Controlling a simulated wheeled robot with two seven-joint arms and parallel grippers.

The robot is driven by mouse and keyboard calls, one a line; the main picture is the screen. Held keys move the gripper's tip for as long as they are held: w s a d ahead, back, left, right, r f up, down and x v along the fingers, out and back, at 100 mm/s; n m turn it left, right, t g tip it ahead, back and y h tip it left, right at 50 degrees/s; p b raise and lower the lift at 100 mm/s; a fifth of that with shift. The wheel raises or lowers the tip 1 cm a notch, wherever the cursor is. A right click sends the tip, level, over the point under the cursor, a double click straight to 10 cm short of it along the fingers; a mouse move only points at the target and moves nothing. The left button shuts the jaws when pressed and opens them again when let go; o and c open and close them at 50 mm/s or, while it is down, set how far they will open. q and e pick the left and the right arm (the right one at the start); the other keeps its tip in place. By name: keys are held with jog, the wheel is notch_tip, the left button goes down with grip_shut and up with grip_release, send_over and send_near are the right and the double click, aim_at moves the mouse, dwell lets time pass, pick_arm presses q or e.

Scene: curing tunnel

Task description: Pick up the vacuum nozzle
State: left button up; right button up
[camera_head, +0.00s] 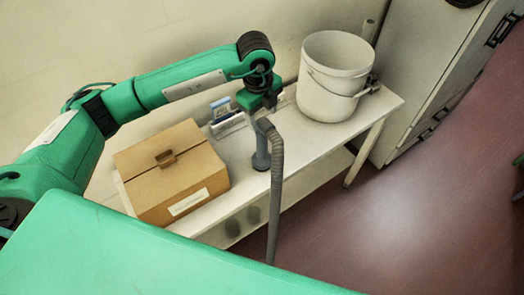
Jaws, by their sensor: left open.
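The grey vacuum nozzle (261,158) stands upright on the white bench, with its round foot on the bench top near the front edge. A grey hose (275,195) bends over from its top and hangs down past the front edge of the bench. My left gripper (261,110) points down at the top of the nozzle and is open. It overlaps the nozzle's top in the picture, so I cannot tell whether the fingers touch it. My right gripper is out of view.
On the white bench (330,138), a cardboard box (145,160) stands left of the nozzle and a white bucket (325,95) stands right. A small blue and white item (222,109) is behind. A grey cabinet (415,70) is at right. The reddish floor in front is clear.

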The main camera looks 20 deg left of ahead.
aim_at(262, 125)
pick_arm(q)
jog(key=shift+f, duration=0.3)
jog(key=f+p, duration=0.1)
jog(key=f, duration=0.1)
jog(key=f+p, duration=0.1)
jog(key=f, duration=0.1)
jog(key=shift+w+a+f+p, duration=0.15)
jog(key=shift+w+f+p, duration=0.05)
jog(key=shift+f+p, duration=0.15)
jog(key=shift+f, duration=0.4)
grip_shut()
